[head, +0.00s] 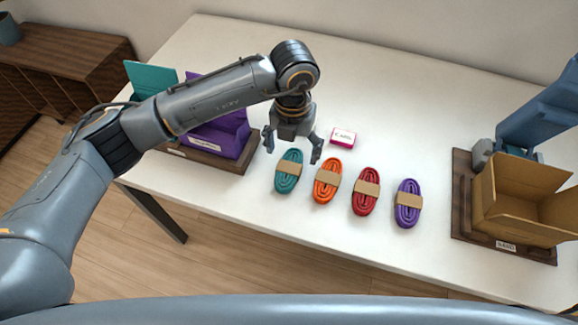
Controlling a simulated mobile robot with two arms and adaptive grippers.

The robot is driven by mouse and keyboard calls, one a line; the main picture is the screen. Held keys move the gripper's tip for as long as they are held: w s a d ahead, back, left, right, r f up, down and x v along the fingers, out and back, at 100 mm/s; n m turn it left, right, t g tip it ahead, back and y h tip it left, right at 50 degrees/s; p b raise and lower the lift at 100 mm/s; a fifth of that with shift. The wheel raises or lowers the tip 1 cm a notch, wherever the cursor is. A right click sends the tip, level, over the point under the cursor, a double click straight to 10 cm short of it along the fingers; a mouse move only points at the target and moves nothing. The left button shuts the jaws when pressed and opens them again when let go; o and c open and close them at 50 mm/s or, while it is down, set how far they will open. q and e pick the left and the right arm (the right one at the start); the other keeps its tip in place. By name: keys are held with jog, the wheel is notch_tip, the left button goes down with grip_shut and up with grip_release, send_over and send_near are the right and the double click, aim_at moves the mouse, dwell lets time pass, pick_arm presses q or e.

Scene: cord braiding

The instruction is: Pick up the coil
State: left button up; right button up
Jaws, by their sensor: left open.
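Several oval cord coils with tan paper bands lie in a row on the white table: a teal coil (287,181), an orange coil (325,191), a red coil (362,204) and a purple coil (407,213). My left gripper (293,154) is open, pointing down above the table just behind the teal coil. Its fingers are spread and nothing is between them. It appears apart from the coils. The task does not say which coil is meant. My right gripper does not show clearly in this view.
A pink-and-white small box (342,137) lies behind the orange coil. A purple open box (220,138) sits at left on a wooden base. An open cardboard box (507,217) stands at right, beside a blue-grey structure (538,118).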

aim_at(289, 167)
pick_arm(q)
jog(key=f, duration=0.1)
jog(key=f+p, duration=0.1)
jog(key=f, duration=0.2)
jog(key=shift+a+f, duration=0.3)
jog(key=shift+a, duration=0.05)
jog(key=shift+w+f+p, duration=0.1)
jog(key=shift+f+p, duration=0.2)
jog(key=shift+f, duration=0.3)
jog(key=c, duration=1.3)
